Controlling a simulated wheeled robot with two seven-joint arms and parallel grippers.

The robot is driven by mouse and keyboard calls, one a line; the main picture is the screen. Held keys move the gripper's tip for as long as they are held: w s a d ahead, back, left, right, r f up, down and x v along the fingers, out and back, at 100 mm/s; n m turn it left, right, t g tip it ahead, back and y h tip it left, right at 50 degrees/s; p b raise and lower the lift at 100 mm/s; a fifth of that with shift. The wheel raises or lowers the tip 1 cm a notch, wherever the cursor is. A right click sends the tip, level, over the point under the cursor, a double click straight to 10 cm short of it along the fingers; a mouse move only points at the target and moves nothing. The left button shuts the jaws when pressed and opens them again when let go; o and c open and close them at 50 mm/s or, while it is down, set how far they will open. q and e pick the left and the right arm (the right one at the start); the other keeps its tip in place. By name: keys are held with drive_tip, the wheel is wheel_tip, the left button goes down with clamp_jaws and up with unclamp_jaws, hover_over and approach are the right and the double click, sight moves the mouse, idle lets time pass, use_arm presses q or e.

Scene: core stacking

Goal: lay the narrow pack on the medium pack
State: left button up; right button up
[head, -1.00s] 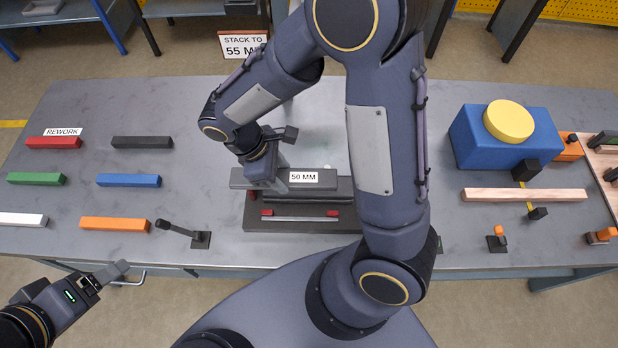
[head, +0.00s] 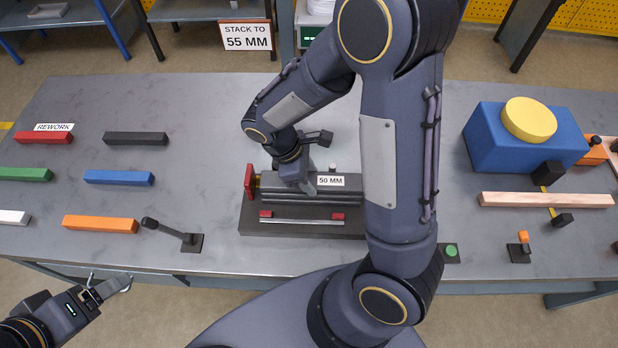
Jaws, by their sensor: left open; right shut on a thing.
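My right gripper (head: 304,186) is shut on the upper grey bar-shaped pack (head: 274,181), which I take to be the narrow pack. It sits over another dark grey pack (head: 290,199), apparently the medium one, in the dark fixture (head: 262,230). The upper pack's left end is just right of the fixture's red end plate (head: 250,181). Whether the two packs touch is hard to tell. My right arm hides their right ends. My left gripper (head: 110,290) is open and empty, off the table's front edge at lower left.
A "50 MM" label (head: 330,181) shows by the packs. Coloured bars, including a blue one (head: 119,178) and an orange one (head: 101,224), lie left. A black lever (head: 168,231) stands left of the fixture. A blue block (head: 490,150) with a yellow disc (head: 529,119) stands right.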

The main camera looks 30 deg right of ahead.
drive_tip(key=o, duration=1.3)
drive_tip(key=shift+o, duration=0.2)
drive_tip(key=p+v, duration=0.9)
drive_tip(key=v, duration=0.3)
drive_tip(key=s+d+r+m+t+y, duration=0.3)
drive_tip(key=s+r+m+t+y, duration=0.4)
drive_tip(key=s+r+m, duration=0.6)
drive_tip(key=shift+s+r+t+y, duration=0.2)
drive_tip(key=shift+s+t+y, duration=0.1)
drive_tip(key=shift+s+t, duration=0.25)
